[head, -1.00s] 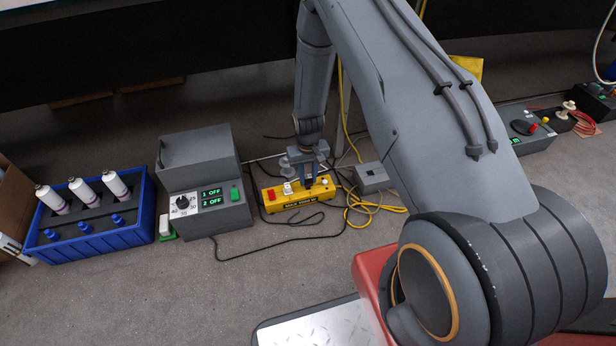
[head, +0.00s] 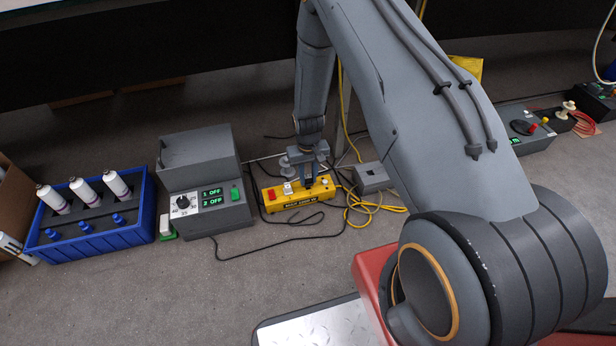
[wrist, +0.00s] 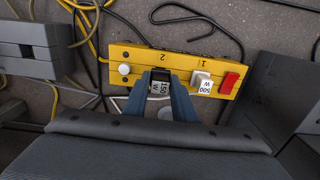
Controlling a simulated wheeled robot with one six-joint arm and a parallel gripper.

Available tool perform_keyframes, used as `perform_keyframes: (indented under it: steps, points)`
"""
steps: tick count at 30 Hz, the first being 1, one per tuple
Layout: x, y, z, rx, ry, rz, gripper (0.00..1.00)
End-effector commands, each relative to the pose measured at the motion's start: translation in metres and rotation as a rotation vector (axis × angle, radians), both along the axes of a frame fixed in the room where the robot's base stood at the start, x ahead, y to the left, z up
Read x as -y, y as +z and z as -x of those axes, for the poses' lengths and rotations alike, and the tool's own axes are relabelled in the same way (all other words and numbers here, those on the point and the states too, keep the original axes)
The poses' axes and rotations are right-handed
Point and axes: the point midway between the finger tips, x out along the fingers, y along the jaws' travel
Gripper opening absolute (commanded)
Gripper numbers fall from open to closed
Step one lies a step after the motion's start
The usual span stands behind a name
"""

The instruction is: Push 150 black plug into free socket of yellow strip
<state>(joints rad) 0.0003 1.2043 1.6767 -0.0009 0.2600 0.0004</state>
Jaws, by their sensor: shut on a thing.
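The yellow strip (head: 295,198) lies on the floor below my gripper (head: 309,183). It also shows in the wrist view (wrist: 145,60), marked 2 and 1. A white plug (wrist: 202,83) labelled 500 W sits in it near the 1, beside a red switch (wrist: 229,82). A white round knob (wrist: 124,69) is near the other end. My gripper (wrist: 160,76) is shut on the black plug (wrist: 160,75), whose tag reads 150 W. The plug is over or at the strip between the knob and the white plug. The socket under it is hidden, and I cannot tell how deep the plug sits.
A grey control box (head: 205,180) showing 1 OFF and 2 OFF stands left of the strip. A small grey box (head: 372,178) and yellow cable (head: 385,207) lie to its right. Black cable (head: 265,245) runs in front. A blue crate (head: 95,245) with bottles is far left.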

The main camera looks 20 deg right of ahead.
Motion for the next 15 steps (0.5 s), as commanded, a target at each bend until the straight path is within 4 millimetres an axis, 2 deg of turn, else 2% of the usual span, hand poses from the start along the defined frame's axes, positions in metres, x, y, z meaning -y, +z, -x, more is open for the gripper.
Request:
perform_keyframes:
  steps: [15]
  points:
    - [0.0,-0.0085,0.0,0.0,0.0,0.0,0.03]
